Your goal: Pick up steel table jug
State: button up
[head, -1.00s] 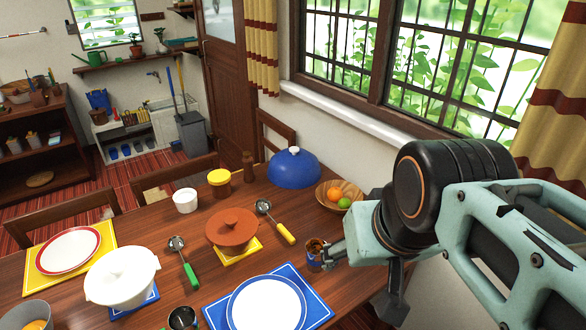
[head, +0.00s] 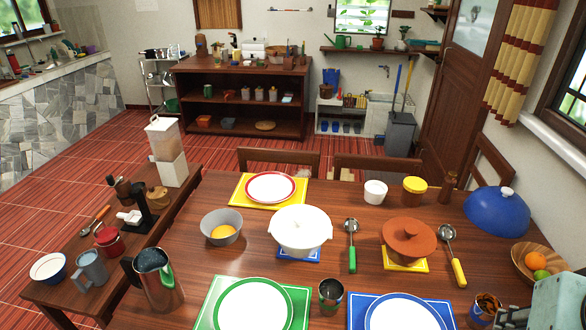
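The steel table jug (head: 160,284) stands upright near the left front edge of the dining table (head: 205,280). It is shiny metal, with a dark handle on its left and a green reflection on its side. My gripper (head: 507,317) is only partly in view at the bottom right corner, far from the jug on the opposite side of the table.
Between jug and gripper are a green-rimmed plate (head: 252,305), a steel cup (head: 330,293) and a blue-rimmed plate (head: 400,315). A white pot (head: 301,230) and grey bowl (head: 222,227) stand behind. A lower side bench (head: 75,293) with mugs adjoins on the left.

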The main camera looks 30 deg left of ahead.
aim_at(153, 272)
jog(key=u, duration=2.45)
jog(key=i+j+z, duration=0.15)
jog(key=z, duration=0.2)
jog(key=i+j+z, duration=0.1)
jog(key=z, duration=0.25)
jog(key=i+j+z, duration=0.15)
jog(key=j, duration=0.25)
jog(key=j+z, duration=0.2)
jog(key=j, duration=0.2)
jog(key=i+j, duration=0.15)
jog(key=j, duration=0.3)
jog(key=i+j+z, duration=0.1)
jog(key=j, duration=0.35)
jog(key=i+j, duration=0.15)
jog(key=j, duration=0.3)
jog(key=i+j, duration=0.1)
jog(key=j, duration=0.35)
jog(key=i+j+z, duration=0.1)
jog(key=j, duration=0.35)
